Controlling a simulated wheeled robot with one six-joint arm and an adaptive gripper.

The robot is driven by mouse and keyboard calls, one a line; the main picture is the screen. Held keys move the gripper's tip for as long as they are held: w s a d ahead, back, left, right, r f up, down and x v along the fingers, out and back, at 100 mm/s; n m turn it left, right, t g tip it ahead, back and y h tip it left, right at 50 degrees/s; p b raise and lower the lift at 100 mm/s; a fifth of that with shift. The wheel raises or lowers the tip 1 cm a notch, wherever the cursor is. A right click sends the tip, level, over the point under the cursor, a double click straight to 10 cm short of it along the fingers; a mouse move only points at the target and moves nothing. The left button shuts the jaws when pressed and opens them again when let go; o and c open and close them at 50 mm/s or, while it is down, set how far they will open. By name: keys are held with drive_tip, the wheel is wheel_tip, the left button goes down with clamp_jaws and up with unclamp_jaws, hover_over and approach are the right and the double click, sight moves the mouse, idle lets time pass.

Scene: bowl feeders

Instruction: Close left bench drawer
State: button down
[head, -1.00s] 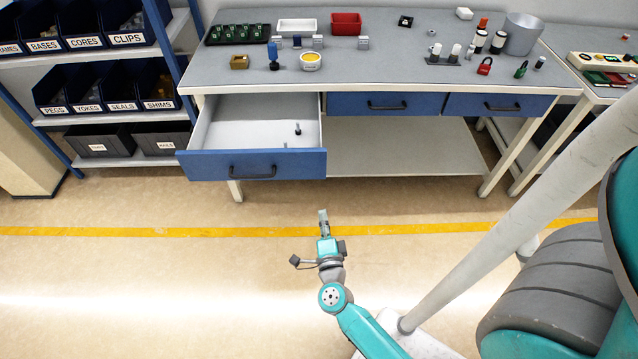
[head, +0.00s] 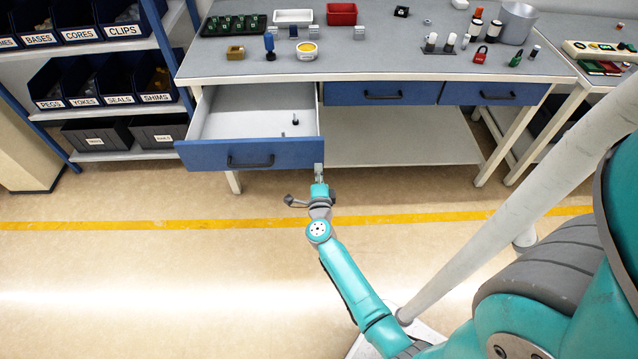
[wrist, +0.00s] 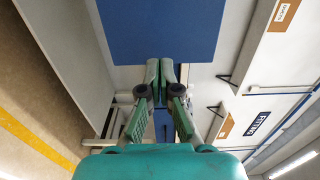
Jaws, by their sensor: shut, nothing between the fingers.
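The left bench drawer (head: 250,155) is pulled well out from under the bench, its blue front facing me. Its dark handle (head: 250,162) sits mid-front. Inside its light grey tray lie small dark pegs (head: 295,121). My gripper (head: 318,169) is at the right end of the drawer front, close to its lower right corner; I cannot tell whether it touches. In the wrist view the fingers (wrist: 160,68) are together with nothing between them, and a blue panel (wrist: 158,30) lies just beyond the tips.
The bench top (head: 400,62) holds trays, small parts and a grey pot (head: 516,22). Two blue drawers (head: 382,92) to the right are shut. A shelf rack with labelled bins (head: 92,82) stands at left. The floor before the bench is clear.

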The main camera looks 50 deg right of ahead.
sight(318, 156)
drive_tip(key=shift+x, duration=1.8)
